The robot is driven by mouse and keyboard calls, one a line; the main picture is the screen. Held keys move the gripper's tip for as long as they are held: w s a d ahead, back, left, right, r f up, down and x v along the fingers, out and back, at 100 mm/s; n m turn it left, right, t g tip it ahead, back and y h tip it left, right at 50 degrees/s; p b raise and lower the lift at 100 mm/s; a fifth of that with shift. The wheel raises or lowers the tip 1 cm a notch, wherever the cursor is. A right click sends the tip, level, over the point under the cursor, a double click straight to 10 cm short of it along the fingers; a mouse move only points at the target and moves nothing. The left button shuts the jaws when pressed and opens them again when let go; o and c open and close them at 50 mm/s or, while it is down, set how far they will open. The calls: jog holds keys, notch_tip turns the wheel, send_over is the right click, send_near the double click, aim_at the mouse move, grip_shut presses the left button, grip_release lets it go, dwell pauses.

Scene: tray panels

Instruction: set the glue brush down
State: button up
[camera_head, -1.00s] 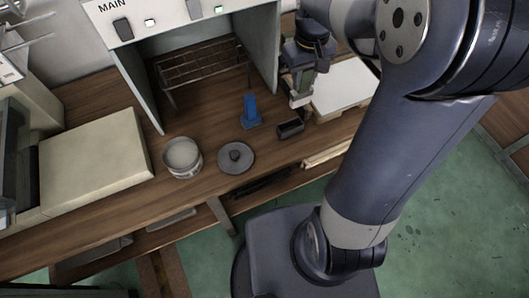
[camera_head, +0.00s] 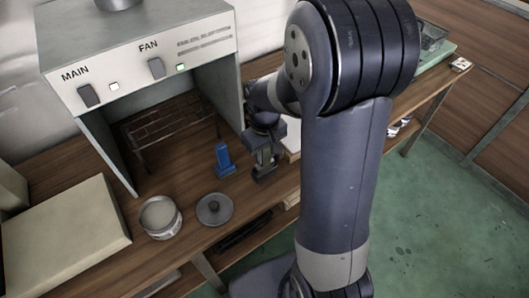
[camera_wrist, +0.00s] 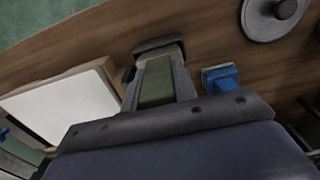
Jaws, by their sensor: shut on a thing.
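My gripper (camera_head: 264,158) is low over the bench, right of the hood opening. In the wrist view an olive-green piece (camera_wrist: 157,84) lies between the fingers, and my gripper (camera_wrist: 158,72) is shut on it. I take it to be the glue brush; its bristles are hidden. A small dark open holder (camera_head: 264,174) is directly under my gripper in the head view. I cannot tell whether the brush touches it.
A blue block-like thing (camera_head: 224,160) stands just left of my gripper. A grey round lid (camera_head: 214,209) and an open tin (camera_head: 160,216) are nearer the front edge. A wire rack (camera_head: 168,130) is in the hood. A white panel (camera_wrist: 62,112) lies beside my gripper.

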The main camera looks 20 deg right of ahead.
jog(key=shift+f, duration=0.1)
jog(key=o, duration=1)
notch_tip(320, 180, up, 12)
jog(key=shift+r+p, duration=0.15)
jog(key=shift+p, duration=0.15)
